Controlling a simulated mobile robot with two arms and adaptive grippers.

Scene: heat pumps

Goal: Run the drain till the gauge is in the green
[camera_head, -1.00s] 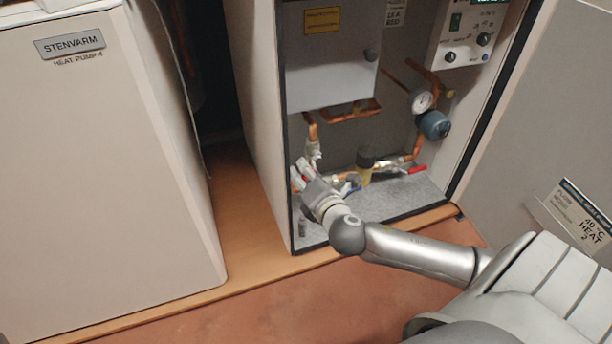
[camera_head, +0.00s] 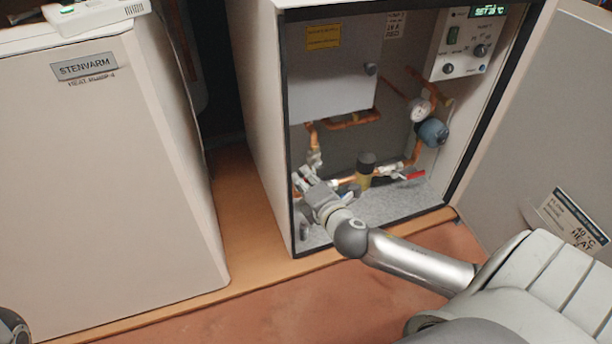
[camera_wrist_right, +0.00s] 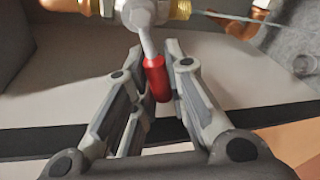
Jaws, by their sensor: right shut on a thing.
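My right gripper (camera_head: 304,181) reaches into the open heat pump cabinet at its lower left. In the right wrist view its fingers (camera_wrist_right: 160,75) are shut on a red valve handle (camera_wrist_right: 157,80), which hangs from a metal valve body (camera_wrist_right: 140,12) on brass and copper pipework. The round white gauge (camera_head: 420,110) sits on the copper pipe at the cabinet's right; its needle and green zone are too small to read. My left gripper is not in view.
A second red lever (camera_head: 410,175) lies on the lower right pipe. A yellow part with a black cap (camera_head: 365,168) stands in the middle, a blue round part (camera_head: 433,132) below the gauge. The open door (camera_head: 560,130) is at right; a closed STENVARM unit (camera_head: 100,190) at left.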

